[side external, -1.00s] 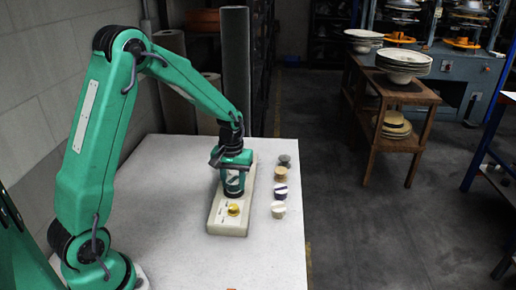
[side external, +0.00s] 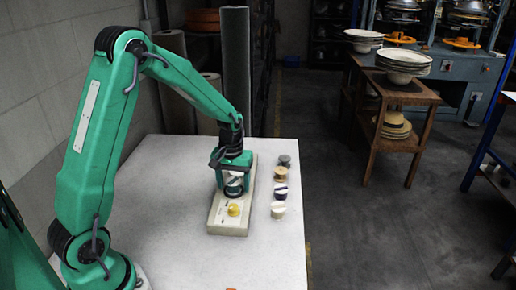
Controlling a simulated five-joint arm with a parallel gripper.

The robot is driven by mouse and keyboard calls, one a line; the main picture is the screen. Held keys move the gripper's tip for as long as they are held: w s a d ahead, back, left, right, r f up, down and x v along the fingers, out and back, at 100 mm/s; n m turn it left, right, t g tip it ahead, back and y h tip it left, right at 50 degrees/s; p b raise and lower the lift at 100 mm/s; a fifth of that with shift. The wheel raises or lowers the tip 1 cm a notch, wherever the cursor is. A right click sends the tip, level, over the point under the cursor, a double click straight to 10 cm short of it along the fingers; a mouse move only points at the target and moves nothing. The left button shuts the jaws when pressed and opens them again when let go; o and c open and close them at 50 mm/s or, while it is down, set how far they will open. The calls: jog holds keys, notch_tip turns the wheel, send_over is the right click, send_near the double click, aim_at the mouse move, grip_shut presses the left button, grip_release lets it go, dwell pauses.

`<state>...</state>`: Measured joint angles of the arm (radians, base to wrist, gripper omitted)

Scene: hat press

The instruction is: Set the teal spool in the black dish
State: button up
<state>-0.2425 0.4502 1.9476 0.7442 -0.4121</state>
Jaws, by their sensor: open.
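My gripper (side external: 233,186) is open and points down over the middle of a long cream board (side external: 228,228) on the white table. Something pale and dark shows between and just under its fingers; I cannot tell whether it is the teal spool, the black dish or parts of the gripper. I cannot make out a teal spool or a black dish clearly elsewhere. A yellow round piece (side external: 234,209) sits on the board just in front of the gripper.
Several small spool-like pieces stand in a row right of the board: grey (side external: 284,160), tan (side external: 281,174), dark blue and white (side external: 280,193), cream (side external: 279,210).

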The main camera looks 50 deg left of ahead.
jog(key=shift+r, duration=0.15)
notch_tip(320, 180, up, 7)
jog(key=shift+r, duration=0.25)
dwell(0.4)
jog(key=shift+s+d+r, duration=0.25)
jog(key=shift+r, duration=0.25)
jog(key=s+d+r+m+t, duration=0.2)
jog(key=s+d+r, duration=0.3)
jog(key=s, duration=0.4)
jog(key=s+d+r+m+t, duration=0.3)
jog(key=s+d+r+m, duration=0.1)
jog(key=s, duration=0.5)
jog(key=shift+s+d+r+m+t, duration=0.2)
jog(key=shift+d+r+m+t, duration=0.15)
jog(key=shift+r+m, duration=0.5)
